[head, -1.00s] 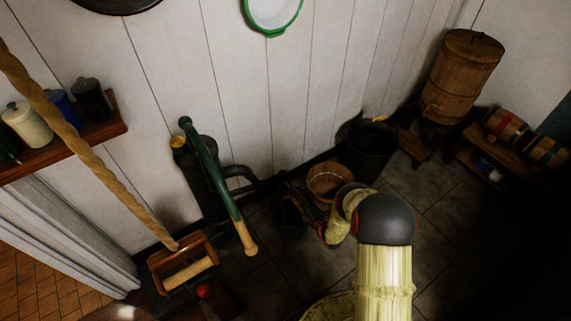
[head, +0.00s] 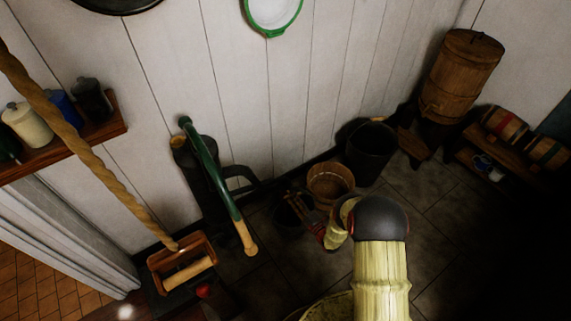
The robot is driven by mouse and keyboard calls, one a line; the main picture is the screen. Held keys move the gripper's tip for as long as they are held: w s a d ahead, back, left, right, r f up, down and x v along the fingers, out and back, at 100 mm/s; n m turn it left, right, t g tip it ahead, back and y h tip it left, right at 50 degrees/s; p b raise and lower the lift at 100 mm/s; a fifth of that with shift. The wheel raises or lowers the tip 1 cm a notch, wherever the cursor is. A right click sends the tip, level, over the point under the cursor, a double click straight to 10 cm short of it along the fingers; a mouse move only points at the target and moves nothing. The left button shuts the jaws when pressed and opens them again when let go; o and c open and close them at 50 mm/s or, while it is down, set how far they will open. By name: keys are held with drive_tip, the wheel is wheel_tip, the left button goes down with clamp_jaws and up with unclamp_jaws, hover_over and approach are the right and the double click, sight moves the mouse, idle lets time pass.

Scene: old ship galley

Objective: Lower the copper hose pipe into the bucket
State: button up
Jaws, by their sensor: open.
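A wooden bucket (head: 330,180) stands on the floor by the wall, just beyond my arm. A black bucket (head: 371,152) stands behind it to the right. A small dark vessel (head: 289,222) is left of the wooden bucket. My gripper (head: 303,203) is small and dark in shadow. It is open and appears just left of the wooden bucket, close to the dark vessel; contact cannot be told. I cannot make out the copper hose pipe; it may be hidden by my arm or lost in the shadow.
A hand pump with a green and wooden handle (head: 218,185) stands at the left against the wall. A wooden box (head: 183,264) is lower left. A barrel (head: 462,75) on a stand and a rack of small kegs (head: 503,124) are at the right. Tiled floor is clear at lower right.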

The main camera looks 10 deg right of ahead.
drive_tip(key=shift+o, duration=0.4)
drive_tip(key=p+v, duration=0.1)
drive_tip(key=v, duration=1)
drive_tip(key=shift+p, duration=0.4)
drive_tip(key=shift+r, duration=0.1)
